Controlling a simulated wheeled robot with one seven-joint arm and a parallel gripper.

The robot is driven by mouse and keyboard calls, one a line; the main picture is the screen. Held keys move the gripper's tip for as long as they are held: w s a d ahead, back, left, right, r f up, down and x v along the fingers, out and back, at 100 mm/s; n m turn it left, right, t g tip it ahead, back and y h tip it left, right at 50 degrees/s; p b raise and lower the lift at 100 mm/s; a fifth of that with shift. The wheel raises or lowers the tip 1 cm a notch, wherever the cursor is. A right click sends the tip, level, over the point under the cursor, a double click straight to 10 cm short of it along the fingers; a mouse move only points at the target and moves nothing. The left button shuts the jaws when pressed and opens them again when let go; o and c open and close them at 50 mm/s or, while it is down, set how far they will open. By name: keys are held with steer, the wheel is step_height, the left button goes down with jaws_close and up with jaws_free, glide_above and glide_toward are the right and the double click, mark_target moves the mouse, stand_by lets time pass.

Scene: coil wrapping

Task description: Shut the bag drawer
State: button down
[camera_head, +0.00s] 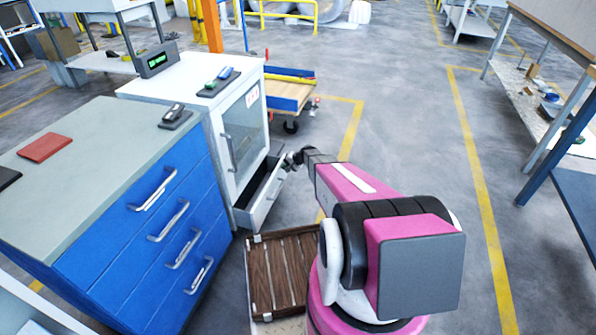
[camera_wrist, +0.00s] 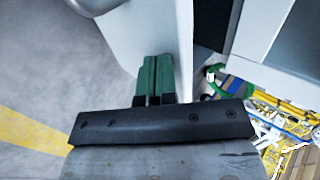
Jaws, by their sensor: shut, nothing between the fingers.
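The bag drawer (camera_head: 268,200) is the low white drawer of the white cabinet (camera_head: 190,78) and stands pulled out, its dark inside showing. My gripper (camera_head: 293,158) is at the far upper corner of the drawer front. In the wrist view the shut green fingers (camera_wrist: 155,72) overlap the lower part of a white panel (camera_wrist: 150,35), which looks like the drawer front. A grey handle (camera_wrist: 92,5) is at its upper left. I cannot tell whether the fingertips touch the panel. Nothing is held.
A blue cabinet (camera_head: 150,235) with several drawers stands left of the white cabinet. A cart (camera_head: 288,95) stands behind. The floor to the right (camera_head: 400,130) is clear.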

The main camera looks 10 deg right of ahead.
steer(key=w+a, duration=0.5)
steer(key=a, duration=0.4)
steer(key=shift+w+a, duration=0.15)
steer(key=shift+w, duration=0.1)
steer(key=shift+a, duration=0.1)
steer(key=s+d+f+v, duration=0.1)
steer(key=d+f+v, duration=0.1)
steer(key=v, duration=1.2)
steer(key=s+r+n+g+h, duration=0.1)
steer(key=s+r+n+h, duration=0.1)
steer(key=s+r, duration=0.5)
steer(key=s+d+r+n+g+h, duration=0.1)
steer(key=s+r, duration=0.6)
steer(key=s, duration=1.1)
steer(key=s+r+n+g+h, duration=0.2)
steer(key=s+r+h, duration=0.3)
steer(key=s, duration=0.7)
step_height(320, 180, up, 2)
steer(key=shift+d+r+n+g, duration=0.2)
steer(key=shift+n+g, duration=0.2)
steer(key=shift+n, duration=0.1)
